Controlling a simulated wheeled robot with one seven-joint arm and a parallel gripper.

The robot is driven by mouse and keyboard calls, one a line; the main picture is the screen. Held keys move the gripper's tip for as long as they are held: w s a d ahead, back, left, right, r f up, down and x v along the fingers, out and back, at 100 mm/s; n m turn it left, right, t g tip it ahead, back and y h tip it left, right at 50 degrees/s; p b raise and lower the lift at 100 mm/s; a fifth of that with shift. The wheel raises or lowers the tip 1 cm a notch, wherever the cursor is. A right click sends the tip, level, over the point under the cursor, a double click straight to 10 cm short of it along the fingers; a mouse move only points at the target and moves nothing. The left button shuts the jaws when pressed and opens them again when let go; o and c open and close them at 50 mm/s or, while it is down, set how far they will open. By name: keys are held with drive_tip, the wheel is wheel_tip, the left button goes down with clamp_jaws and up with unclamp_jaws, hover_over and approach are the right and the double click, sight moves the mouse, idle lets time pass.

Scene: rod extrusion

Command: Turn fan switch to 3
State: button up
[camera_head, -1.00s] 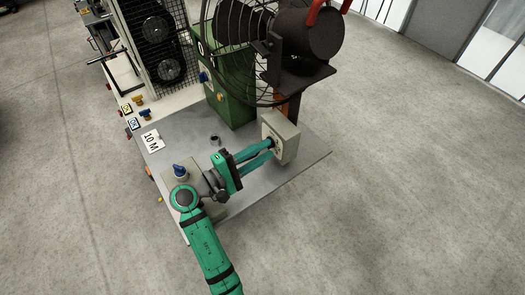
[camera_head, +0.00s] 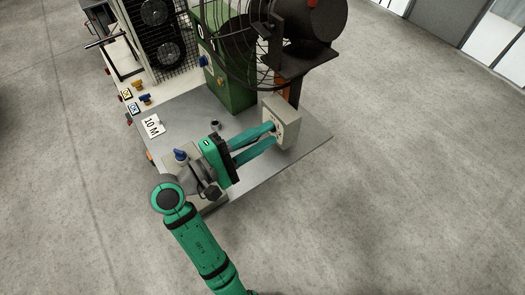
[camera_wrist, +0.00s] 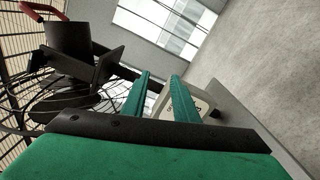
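The fan switch is a beige box (camera_head: 287,123) on the front right part of the metal table, below the fan. It also shows in the wrist view (camera_wrist: 207,101), partly behind a finger, with small dark marks on its face. My gripper (camera_head: 272,133) has two long teal fingers pointing at the box's front face. The fingertips are at or very close to that face. In the wrist view my gripper (camera_wrist: 160,78) shows a clear gap between the fingers. The switch knob is not clearly visible, and I cannot tell whether the fingers touch it.
The black fan (camera_head: 300,20) with its wire cage stands above and behind the box. A green cabinet (camera_head: 232,88) stands behind on the table (camera_head: 313,136). Open floor is at right.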

drive_tip(key=s+r, duration=0.3)
drive_tip(key=s, duration=0.3)
drive_tip(key=shift+s, duration=0.25)
